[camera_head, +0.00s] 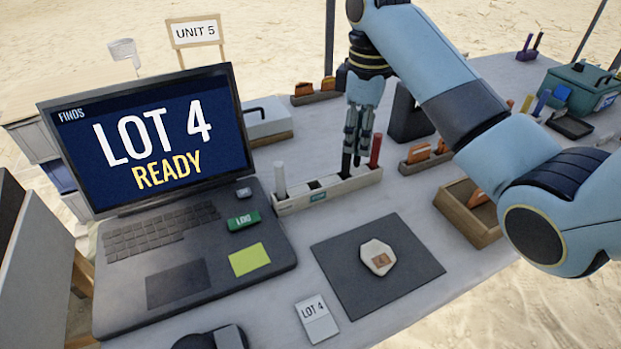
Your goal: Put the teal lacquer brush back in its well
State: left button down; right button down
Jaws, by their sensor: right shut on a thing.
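A cream rack with wells (330,190) stands on the table behind the dark mat. It holds a white-handled brush (280,180) at its left end and a red-handled one (375,150) at its right end. A dark square well (313,185) between them looks empty, with a small teal label on the rack's front below it. My right gripper (353,158) points down over the rack, shut on a slim dark handle (346,166), presumably the teal brush; its teal colour is not clear. Its lower end meets the rack, but I cannot tell whether it is seated. My left gripper is out of view.
A laptop (170,160) reading "LOT 4 READY" stands at left. In front of the rack, a dark mat (415,285) bears a pale sherd (377,257). A wooden tray (470,225) and a slotted holder with orange pieces (425,160) stand to the right.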

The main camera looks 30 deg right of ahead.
jog(key=w+a+f, duration=0.1)
jog(key=a+f, duration=0.1)
jog(key=f, duration=0.1)
jog(key=w+a+f+b, duration=0.1)
jog(key=a+f, duration=0.1)
jog(key=w+a+f, duration=0.2)
jog(key=f, duration=0.1)
jog(key=shift+a+f+b, duration=0.3)
jog(key=shift+a+b, duration=0.05)
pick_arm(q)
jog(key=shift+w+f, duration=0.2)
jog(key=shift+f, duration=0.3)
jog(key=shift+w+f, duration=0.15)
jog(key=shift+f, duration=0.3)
pick_arm(e)
jog(key=shift+w, duration=0.1)
jog(key=shift+f, duration=0.1)
jog(key=c, duration=1.3)
grip_release()
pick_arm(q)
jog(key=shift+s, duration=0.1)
